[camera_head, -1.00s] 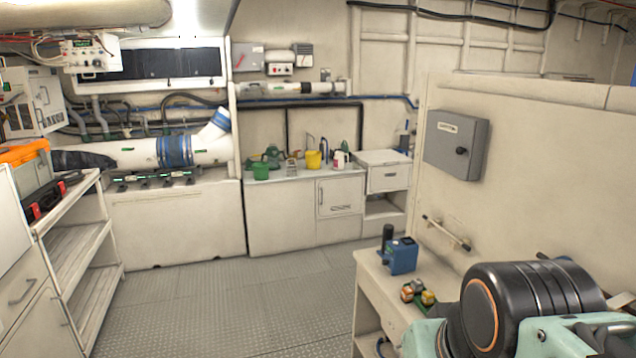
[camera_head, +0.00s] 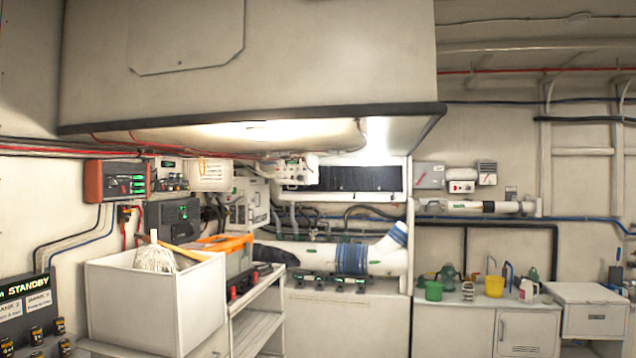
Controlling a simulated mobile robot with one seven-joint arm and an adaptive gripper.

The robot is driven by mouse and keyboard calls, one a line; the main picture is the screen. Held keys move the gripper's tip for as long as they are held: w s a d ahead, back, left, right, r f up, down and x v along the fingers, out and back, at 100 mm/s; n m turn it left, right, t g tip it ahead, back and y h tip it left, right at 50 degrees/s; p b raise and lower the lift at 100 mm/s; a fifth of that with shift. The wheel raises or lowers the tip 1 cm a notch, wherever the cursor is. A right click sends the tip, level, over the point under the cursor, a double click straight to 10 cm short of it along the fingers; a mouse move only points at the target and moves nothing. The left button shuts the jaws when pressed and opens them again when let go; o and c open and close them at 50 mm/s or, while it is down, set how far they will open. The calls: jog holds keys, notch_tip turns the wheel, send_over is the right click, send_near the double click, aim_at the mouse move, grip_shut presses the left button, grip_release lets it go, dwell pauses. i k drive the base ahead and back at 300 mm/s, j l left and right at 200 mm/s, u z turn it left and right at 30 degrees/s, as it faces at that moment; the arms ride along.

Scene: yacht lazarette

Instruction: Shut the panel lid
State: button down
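I cannot tell which thing is the task's panel lid, and no lid is clearly seen standing open. Several panels and boxes show: an orange-framed display box (camera_head: 117,182) on the left wall, a black control box (camera_head: 175,222) below and right of it, and a grey wall box (camera_head: 430,176) at the back. A dark panel marked STANDBY (camera_head: 25,305) is cut off by the left edge. My gripper is not in view.
A large overhead housing (camera_head: 250,60) hangs across the top. A white bin (camera_head: 160,300) with a mop head (camera_head: 157,258) stands at lower left, beside a shelf unit (camera_head: 258,325) bearing an orange-topped case (camera_head: 228,250). A counter (camera_head: 470,300) with a yellow container (camera_head: 494,286) is at the back right.

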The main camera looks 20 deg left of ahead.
aim_at(217, 176)
jog(key=u, duration=1.7)
jog(key=i+l+z, duration=0.25)
jog(key=i, duration=0.15)
jog(key=i+z, duration=0.25)
jog(key=i, duration=0.15)
jog(key=i+z, duration=0.15)
jog(key=i, duration=3.35)
jog(key=i+l+u, duration=0.1)
jog(key=i, duration=0.5)
jog(key=i+l+u, duration=0.1)
jog(key=i, duration=0.45)
